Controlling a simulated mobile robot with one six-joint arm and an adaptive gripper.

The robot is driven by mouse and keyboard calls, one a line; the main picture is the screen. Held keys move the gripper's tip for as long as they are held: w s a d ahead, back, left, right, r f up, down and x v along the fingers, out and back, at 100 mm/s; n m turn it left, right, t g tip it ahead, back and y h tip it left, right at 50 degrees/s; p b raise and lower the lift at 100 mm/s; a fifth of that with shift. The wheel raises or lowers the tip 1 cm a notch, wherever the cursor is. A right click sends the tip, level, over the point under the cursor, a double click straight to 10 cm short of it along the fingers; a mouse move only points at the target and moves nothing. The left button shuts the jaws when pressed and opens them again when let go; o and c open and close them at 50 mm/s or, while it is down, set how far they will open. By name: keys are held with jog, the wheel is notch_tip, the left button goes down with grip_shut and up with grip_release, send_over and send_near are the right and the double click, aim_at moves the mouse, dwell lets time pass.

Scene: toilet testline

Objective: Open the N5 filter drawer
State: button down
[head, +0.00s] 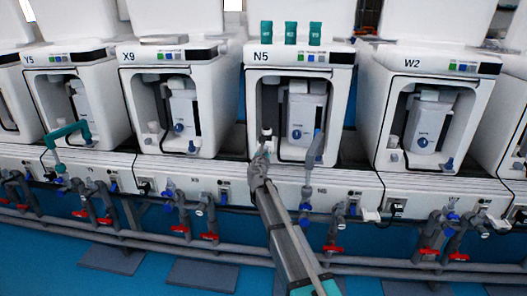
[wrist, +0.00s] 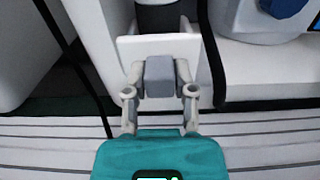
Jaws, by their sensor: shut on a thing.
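The N5 machine (head: 299,57) stands in the middle of the head view, white with an open front bay. The filter drawer shows in the wrist view as a white front plate (wrist: 128,47) with a grey block handle (wrist: 160,77). My gripper (wrist: 160,84) has its two fingers on either side of this handle and is shut on it. In the head view my gripper (head: 265,153) reaches the lower left of the N5 bay and covers much of the drawer. A dark cylindrical part (wrist: 157,18) shows behind the plate. How far out the drawer stands is hard to tell.
Similar machines X9 (head: 172,57) and W2 (head: 432,64) stand on either side. A grey pipe piece (head: 315,148) hangs right of my gripper. Pipes with red valves (head: 331,248) run below. A black cable (wrist: 212,55) hangs close right of the plate.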

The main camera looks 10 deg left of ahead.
jog(key=s, duration=0.9)
jog(key=shift+a, duration=0.2)
jog(key=shift+c, duration=2.2)
grip_release()
jog(key=shift+s, duration=0.1)
jog(key=s, duration=1.2)
jog(key=shift+a, duration=0.2)
